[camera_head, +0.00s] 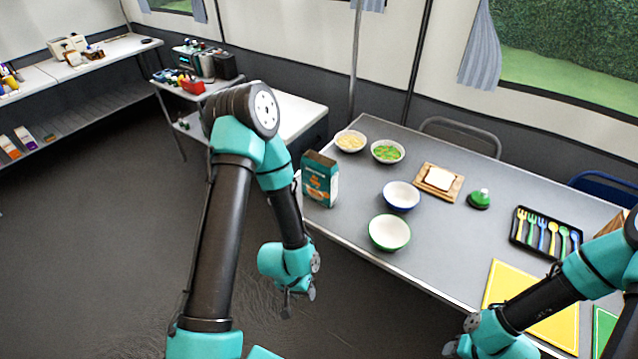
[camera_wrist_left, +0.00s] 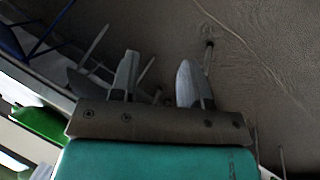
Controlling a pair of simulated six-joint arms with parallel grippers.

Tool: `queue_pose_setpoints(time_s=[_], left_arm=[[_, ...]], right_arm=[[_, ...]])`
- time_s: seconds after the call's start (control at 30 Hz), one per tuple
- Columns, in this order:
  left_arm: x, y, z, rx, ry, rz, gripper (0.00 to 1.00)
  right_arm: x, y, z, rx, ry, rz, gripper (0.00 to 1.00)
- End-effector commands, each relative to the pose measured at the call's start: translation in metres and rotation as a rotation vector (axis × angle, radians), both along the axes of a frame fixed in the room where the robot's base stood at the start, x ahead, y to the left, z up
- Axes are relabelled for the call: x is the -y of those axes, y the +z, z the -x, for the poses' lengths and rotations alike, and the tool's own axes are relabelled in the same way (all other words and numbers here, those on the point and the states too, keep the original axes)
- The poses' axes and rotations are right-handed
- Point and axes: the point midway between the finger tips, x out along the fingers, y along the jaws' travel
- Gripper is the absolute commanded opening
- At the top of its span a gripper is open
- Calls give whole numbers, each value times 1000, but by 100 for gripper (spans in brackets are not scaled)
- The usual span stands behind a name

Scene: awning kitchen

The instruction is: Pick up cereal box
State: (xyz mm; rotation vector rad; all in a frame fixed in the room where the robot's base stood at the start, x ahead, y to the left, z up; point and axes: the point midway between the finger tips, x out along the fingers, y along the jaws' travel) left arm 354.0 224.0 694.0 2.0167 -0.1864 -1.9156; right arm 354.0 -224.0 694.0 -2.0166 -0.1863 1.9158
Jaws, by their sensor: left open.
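The cereal box (camera_head: 320,179) is teal with an orange and white front. It stands upright at the left edge of the grey table in the head view. My left gripper (camera_head: 298,300) hangs low beside the table's front edge, below and apart from the box. In the left wrist view my left gripper (camera_wrist_left: 158,82) is open, with nothing between its fingers, facing the dark floor. The box does not show clearly in that view. My right arm comes in at the lower right of the head view, and its fingertips are mostly cut off or unclear at the bottom edge.
On the table (camera_head: 335,222) are a blue-rimmed bowl (camera_head: 401,196) and a green bowl (camera_head: 389,233) right of the box. The floor at left is clear.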

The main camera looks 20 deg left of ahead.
Motion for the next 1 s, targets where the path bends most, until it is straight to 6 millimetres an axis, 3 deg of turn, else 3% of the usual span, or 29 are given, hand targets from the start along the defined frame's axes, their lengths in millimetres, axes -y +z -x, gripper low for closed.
queue_pose_setpoints(time_s=[0.17,0.6,1.0], left_arm=[[0,0,0,0,0,0,44],[0,0,0,0,0,0,85],[7,-1,-5,-20,-84,18,85]], right_arm=[[0,0,0,0,0,0,43],[0,0,0,0,0,0,43],[0,0,0,0,0,0,43]])
